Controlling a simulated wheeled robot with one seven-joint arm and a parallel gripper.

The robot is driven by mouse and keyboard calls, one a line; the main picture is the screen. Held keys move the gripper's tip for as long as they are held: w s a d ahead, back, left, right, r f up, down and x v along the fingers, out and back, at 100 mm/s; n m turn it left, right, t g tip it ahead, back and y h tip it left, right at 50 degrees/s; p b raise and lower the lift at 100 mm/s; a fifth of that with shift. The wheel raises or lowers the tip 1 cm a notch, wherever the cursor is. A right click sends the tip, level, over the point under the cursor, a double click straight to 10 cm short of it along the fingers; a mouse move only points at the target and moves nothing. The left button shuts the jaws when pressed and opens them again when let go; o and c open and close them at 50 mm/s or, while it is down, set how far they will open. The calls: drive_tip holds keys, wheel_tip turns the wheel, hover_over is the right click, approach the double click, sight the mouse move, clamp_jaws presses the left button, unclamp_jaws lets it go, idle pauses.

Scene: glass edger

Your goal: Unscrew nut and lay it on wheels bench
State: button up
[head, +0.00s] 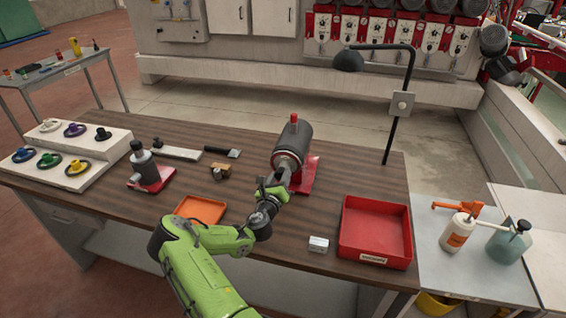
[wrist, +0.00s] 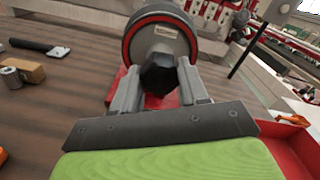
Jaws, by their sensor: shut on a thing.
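A dark six-sided nut (wrist: 160,76) sits at the front centre of a grey motor-like spindle unit (head: 294,140) with a red-rimmed round face. The unit stands on a red base (head: 306,176) on the brown wooden bench (head: 130,212). My gripper (wrist: 158,82) is shut on the nut, one grey finger on each side. In the head view my gripper (head: 282,176) is at the front of the unit, and the nut is hidden there. Several wheels with coloured hubs, such as a green one (head: 48,160), lie on a white stepped stand (head: 92,181) at the bench's left end.
A red tray (head: 376,258) is at the bench's right, with a small metal block (head: 318,244) beside it. An orange tray (head: 200,209) is near my arm. A smaller grey spindle (head: 146,170) and a lamp (head: 350,60) also stand nearby. Bare wood lies at front left.

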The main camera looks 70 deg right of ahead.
drive_tip(key=n+p, duration=0.1)
drive_tip(key=n, duration=0.1)
drive_tip(key=n+p, duration=0.4)
drive_tip(key=shift+r+n, duration=0.3)
drive_tip(key=shift+n, duration=0.1)
drive_tip(key=shift+n+p, duration=0.3)
drive_tip(key=shift+n, duration=0.4)
drive_tip(key=shift+f+n, duration=0.2)
drive_tip(key=shift+n, duration=0.1)
drive_tip(key=o, duration=1)
